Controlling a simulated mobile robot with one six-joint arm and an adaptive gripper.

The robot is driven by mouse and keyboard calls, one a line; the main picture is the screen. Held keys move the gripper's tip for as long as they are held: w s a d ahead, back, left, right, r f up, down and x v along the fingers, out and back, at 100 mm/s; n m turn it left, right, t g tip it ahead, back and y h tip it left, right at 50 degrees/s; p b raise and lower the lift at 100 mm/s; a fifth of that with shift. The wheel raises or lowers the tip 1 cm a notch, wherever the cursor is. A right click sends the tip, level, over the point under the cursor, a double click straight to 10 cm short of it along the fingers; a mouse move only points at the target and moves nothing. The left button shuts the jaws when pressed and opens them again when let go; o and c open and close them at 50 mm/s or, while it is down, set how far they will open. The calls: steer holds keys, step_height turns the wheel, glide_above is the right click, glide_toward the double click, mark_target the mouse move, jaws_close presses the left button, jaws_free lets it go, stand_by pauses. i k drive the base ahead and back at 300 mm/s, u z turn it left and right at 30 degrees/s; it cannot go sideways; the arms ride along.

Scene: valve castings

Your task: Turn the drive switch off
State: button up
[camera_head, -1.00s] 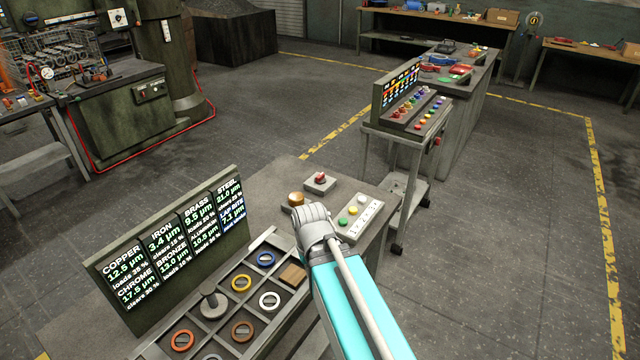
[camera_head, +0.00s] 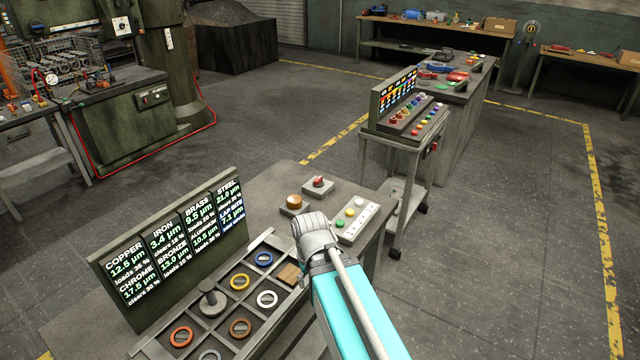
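No label marks the drive switch, so I cannot tell which control it is. On the near bench are a grey box with an amber round knob (camera_head: 294,203), a grey box with a red button (camera_head: 318,184), and a pale panel (camera_head: 357,222) with green, yellow and white buttons and a row of small marks. My turquoise arm reaches up from the bottom, its grey wrist end just in front of the amber knob and left of the panel. My gripper's fingers do not show; the wrist hides that spot.
A sorting tray (camera_head: 253,298) with coloured rings and a display board (camera_head: 172,250) stand at the left of the bench. A trolley (camera_head: 400,150) with coloured buttons stands behind right. A green machine (camera_head: 125,120) with a switch box (camera_head: 153,97) is far left. The right floor is clear.

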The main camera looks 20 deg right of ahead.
mark_target(318, 183)
steer(key=k, duration=1.2)
steer(key=z, duration=0.5)
steer(key=i, duration=0.8)
steer(key=z, duration=0.6)
steer(key=i, duration=0.65)
steer(key=u, duration=0.5)
steer(key=i, duration=0.65)
steer(key=u, duration=0.65)
